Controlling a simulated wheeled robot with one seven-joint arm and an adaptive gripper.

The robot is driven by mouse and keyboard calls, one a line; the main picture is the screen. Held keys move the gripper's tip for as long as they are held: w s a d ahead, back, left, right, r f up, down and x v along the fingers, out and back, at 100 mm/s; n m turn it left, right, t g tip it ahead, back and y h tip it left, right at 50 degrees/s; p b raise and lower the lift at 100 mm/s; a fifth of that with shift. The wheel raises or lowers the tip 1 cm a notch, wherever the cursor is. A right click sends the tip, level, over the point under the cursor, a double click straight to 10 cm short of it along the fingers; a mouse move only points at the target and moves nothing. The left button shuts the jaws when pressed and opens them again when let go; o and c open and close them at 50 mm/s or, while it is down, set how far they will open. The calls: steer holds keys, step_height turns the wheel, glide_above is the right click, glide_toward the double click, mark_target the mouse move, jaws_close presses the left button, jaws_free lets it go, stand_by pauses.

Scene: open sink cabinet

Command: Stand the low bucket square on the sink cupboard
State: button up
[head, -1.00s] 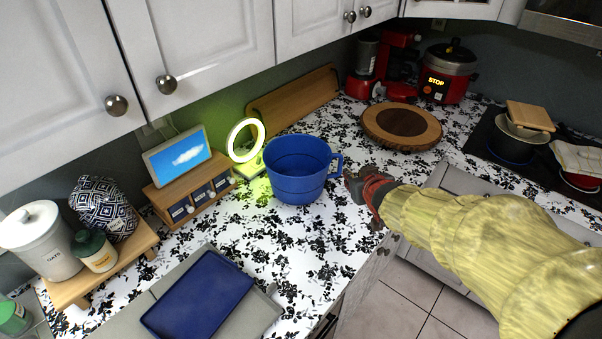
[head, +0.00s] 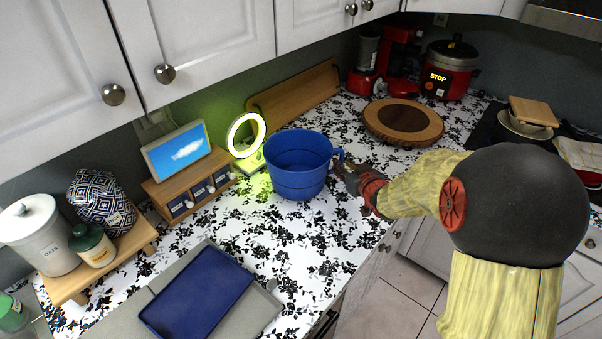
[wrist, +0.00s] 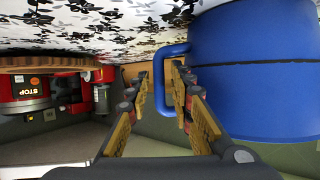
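The low blue bucket (head: 297,180) stands upright on the patterned worktop (head: 290,240), its handle (head: 338,157) pointing right. My gripper (head: 345,176) is beside the handle, low over the worktop. In the wrist view, which is upside down, my gripper (wrist: 160,88) is open with nothing clamped. The handle's outer bar (wrist: 168,62) appears in the gap between the fingers, close to the right finger; the depth is unclear. The bucket (wrist: 255,75) fills the right of that view. I cannot clearly identify the sink cupboard.
A dark blue tray (head: 198,292) lies in front left. A round wooden board (head: 402,122) lies behind my gripper. The worktop before the bucket is clear.

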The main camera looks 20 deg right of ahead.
steer(key=shift+x, duration=0.75)
steer(key=shift+r, duration=0.1)
jaws_close()
